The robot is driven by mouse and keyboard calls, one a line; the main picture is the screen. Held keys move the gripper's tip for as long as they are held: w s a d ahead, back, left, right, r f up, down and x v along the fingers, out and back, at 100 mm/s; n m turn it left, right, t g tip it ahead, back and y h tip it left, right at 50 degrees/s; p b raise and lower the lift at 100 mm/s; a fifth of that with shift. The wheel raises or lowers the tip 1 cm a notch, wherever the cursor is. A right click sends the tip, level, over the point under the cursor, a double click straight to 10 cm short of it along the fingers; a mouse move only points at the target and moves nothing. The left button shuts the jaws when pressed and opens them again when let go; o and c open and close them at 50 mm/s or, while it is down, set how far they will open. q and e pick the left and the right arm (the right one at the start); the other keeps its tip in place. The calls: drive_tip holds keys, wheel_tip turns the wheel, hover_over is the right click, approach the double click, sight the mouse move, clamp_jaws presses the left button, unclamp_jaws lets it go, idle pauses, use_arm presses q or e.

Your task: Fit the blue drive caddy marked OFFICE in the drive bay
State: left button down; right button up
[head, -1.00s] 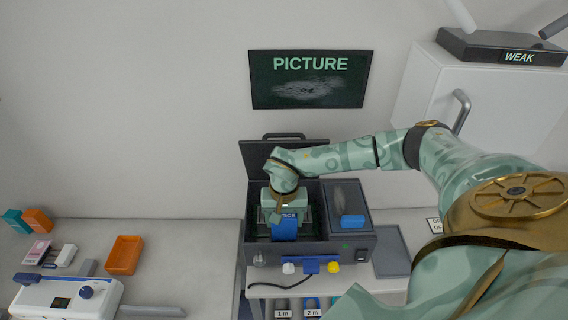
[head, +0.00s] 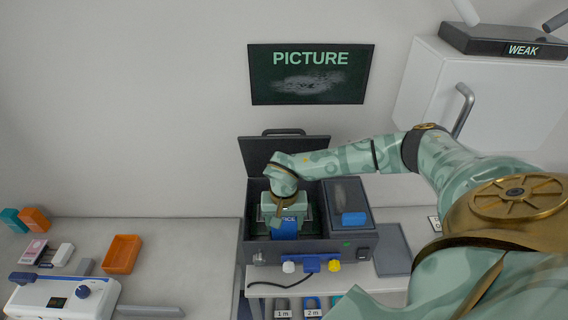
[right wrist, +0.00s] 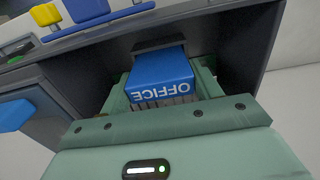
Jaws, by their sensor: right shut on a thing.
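The blue drive caddy marked OFFICE (head: 286,229) is inside the open bay of the dark recorder box (head: 310,245). Its lettered face also shows in the right wrist view (right wrist: 160,80), upside down there. My right gripper (head: 285,215) reaches down into the bay and is shut on the caddy, with a finger on each side of it. The caddy's lower end and the slot beneath it are hidden, so I cannot tell how deep it sits. My left gripper is not in view.
The box's lid (head: 285,155) stands open behind the bay. A blue handle (head: 354,219) is on the compartment to the right. White and yellow plugs (head: 334,266) are at the front. An orange tray (head: 122,254) and a white device (head: 62,298) lie on the left counter.

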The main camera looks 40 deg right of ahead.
drive_tip(key=shift+f+b, duration=0.7)
drive_tip(key=shift+f, duration=0.5)
drive_tip(key=o, duration=1.1)
drive_tip(key=shift+o, duration=0.2)
drive_tip(key=shift+r, duration=0.15)
wheel_tip(320, 180, up, 16)
drive_tip(key=p, duration=0.2)
